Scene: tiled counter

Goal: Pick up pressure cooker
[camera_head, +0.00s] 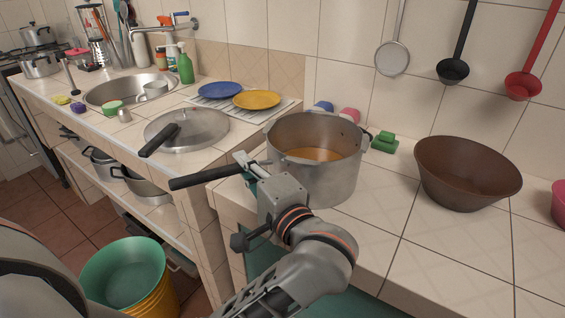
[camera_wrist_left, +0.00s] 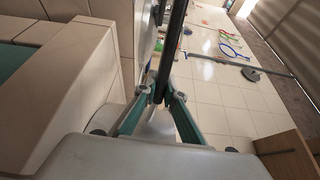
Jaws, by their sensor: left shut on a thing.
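The pressure cooker (camera_head: 338,180) is a grey metal pot without its lid, holding brown liquid. It appears upright at the front of the tiled counter, and its long black handle (camera_head: 192,179) points left past the counter edge. My left gripper (camera_head: 248,168) is shut on this handle near the pot body, partly hidden by its own wrist. In the left wrist view, the dark handle (camera_wrist_left: 172,45) runs between the fingers of my left gripper (camera_wrist_left: 160,95). The lid (camera_head: 205,124) with a black handle lies on the counter to the left. My right gripper is out of view.
A brown bowl (camera_head: 467,170) stands right of the pot. Green blocks (camera_head: 385,142) and pink and blue items sit behind it. Plates (camera_head: 257,99) rest on a rack near the sink (camera_head: 105,95). Ladles hang on the wall. A green bucket (camera_head: 125,270) stands below.

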